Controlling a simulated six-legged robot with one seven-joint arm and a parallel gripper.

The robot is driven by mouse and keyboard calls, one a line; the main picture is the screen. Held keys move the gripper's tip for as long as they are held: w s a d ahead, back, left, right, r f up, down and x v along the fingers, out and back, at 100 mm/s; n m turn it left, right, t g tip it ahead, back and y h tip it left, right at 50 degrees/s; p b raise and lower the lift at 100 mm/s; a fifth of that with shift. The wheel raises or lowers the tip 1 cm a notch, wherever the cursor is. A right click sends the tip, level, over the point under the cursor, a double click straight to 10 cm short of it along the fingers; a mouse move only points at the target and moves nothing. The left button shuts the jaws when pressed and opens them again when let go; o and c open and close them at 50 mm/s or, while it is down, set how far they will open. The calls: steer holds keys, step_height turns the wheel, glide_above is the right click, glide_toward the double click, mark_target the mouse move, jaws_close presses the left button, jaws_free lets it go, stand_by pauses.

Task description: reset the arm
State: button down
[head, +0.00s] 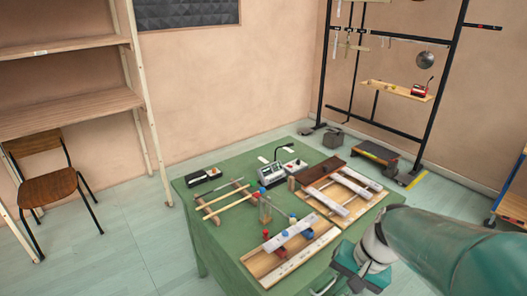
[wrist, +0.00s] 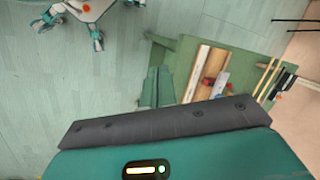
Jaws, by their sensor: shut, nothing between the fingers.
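My arm comes in from the right of the head view. In the head view the teal hand is at the bottom, by the near table edge, and the fingertips are hard to make out. Nearest to it on the table is a wooden board with a white bar (head: 287,235) and red and blue knobs. My gripper seems apart from it.
The table also holds a second board with white bars (head: 350,187), a wooden stick frame (head: 222,202), a grey device (head: 270,175) and a small black box (head: 204,176). A chair (head: 47,189), shelves (head: 70,106) and a black rack (head: 445,80) stand around.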

steer(key=s+a+r+n+t+h, duration=0.1)
steer(key=s+r+n+t+h, duration=0.2)
steer(key=r, duration=0.7)
steer(key=s+n+t, duration=0.1)
steer(key=s+n, duration=0.1)
steer(key=s, duration=0.1)
steer(key=shift+r+t+h, duration=0.25)
steer(key=shift+t+h, duration=0.15)
